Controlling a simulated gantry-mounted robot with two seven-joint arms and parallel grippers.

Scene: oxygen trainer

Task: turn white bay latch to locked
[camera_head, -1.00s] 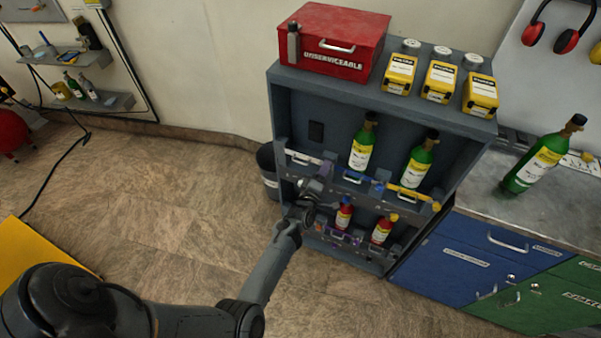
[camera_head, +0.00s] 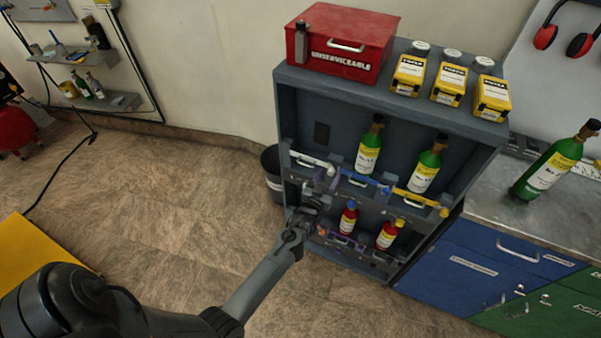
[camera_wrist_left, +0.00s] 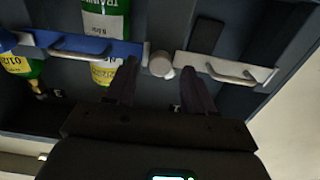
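The white bay latch has a pale bar (camera_head: 308,159) across the front of the upper left bay of the grey cabinet. In the left wrist view, its white bar (camera_wrist_left: 225,68) lies at right and a round white knob (camera_wrist_left: 160,65) sits at the bar's end. My left gripper (camera_head: 318,196) is in front of the cabinet, just below the latch. In the left wrist view its fingers (camera_wrist_left: 158,75) are apart, with the knob between the fingertips. A gap shows on each side, and I cannot tell whether either finger touches it. My right gripper is not in view.
Blue (camera_head: 363,179) and yellow (camera_head: 415,198) bars cross the neighbouring bays, with green bottles (camera_head: 369,150) behind. Red bottles (camera_head: 348,217) stand on the lower shelf. A red box (camera_head: 342,38) and yellow units (camera_head: 408,74) sit on top.

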